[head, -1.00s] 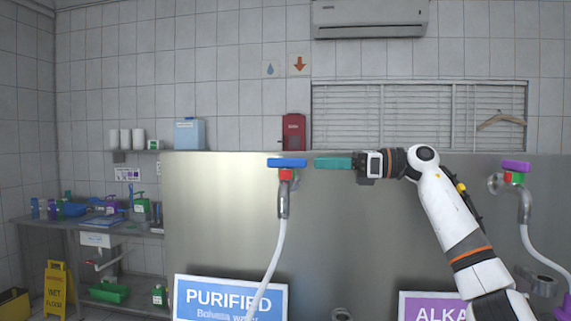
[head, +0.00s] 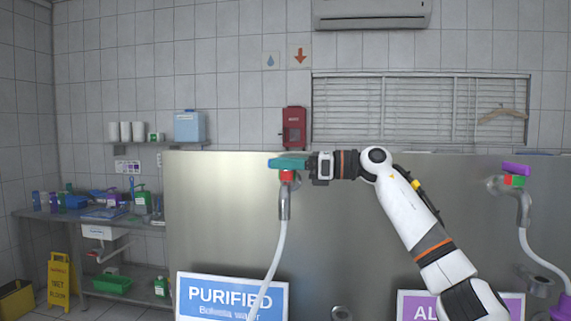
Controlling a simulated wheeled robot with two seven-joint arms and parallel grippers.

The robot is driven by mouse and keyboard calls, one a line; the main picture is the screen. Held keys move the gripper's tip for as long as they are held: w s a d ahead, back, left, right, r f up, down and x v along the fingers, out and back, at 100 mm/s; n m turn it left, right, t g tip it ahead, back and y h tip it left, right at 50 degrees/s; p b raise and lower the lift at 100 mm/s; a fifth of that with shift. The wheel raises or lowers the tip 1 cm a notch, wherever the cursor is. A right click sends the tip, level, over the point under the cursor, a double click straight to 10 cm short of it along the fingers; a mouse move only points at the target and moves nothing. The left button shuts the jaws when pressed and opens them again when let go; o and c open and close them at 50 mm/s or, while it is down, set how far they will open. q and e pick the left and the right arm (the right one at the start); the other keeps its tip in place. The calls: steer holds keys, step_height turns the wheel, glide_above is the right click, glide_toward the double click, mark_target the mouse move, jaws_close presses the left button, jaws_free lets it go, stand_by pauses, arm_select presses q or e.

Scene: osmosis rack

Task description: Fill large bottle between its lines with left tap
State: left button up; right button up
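The left tap (head: 284,204) stands in front of the steel panel above the blue PURIFIED sign, with a red neck below its blue handle and a white hose hanging from its spout. My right gripper (head: 288,163) reaches in from the right, its teal fingers level with the handle and overlapping it, hiding most of it. I cannot tell whether the fingers touch or grip the handle. The large bottle and its lines are not in view. My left gripper is not in view.
A second tap (head: 524,203) with a purple handle stands at the right above the purple sign (head: 512,304). The steel panel (head: 225,215) spans the middle. A cluttered side table (head: 130,229) and a yellow wet-floor sign (head: 58,281) are at the left.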

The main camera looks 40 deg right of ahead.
jaws_close()
steer(key=shift+h, duration=0.3)
steer(key=shift+s+m+t+h, duration=0.1)
steer(key=shift+m+t+h, duration=0.3)
steer(key=shift+m+t, duration=0.1)
steer(key=shift+m+t+h, duration=0.4)
steer(key=shift+m+h, duration=0.1)
steer(key=shift+h, duration=0.1)
steer(key=shift+d+r+m+t+h+p, duration=0.1)
steer(key=shift+m+t+h+p, duration=0.45)
steer(key=shift+m+h, duration=0.7)
steer(key=shift+n+h, duration=0.25)
steer(key=shift+o, duration=1.9)
jaws_free()
